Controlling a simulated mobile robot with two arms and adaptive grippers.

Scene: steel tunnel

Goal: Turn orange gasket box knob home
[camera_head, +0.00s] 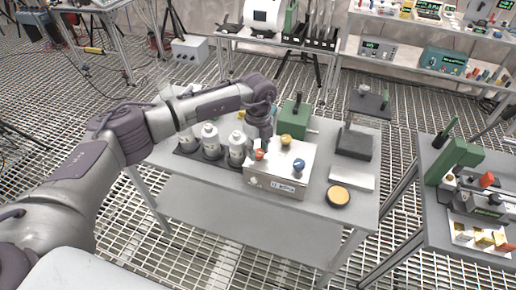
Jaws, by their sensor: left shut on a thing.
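The box (275,188) is a pale grey case with small dark lettering on its front. It sits on the grey table in the middle of the view. An orange-red knob (259,155) stands at the left of its top, a yellow knob (286,140) at the back and a blue knob (298,165) at the right. My left gripper (259,146) points down over the left of the box, shut on the orange knob. Its fingers are small and dark here, and the knob's pointer and markings cannot be made out. My right gripper is out of view.
Several white bottles (211,142) stand in a dark tray close left of the box. A green device (296,115) is behind it, and a dark stand (354,143) is to the right. A round orange-topped tin (338,196) lies at the front right.

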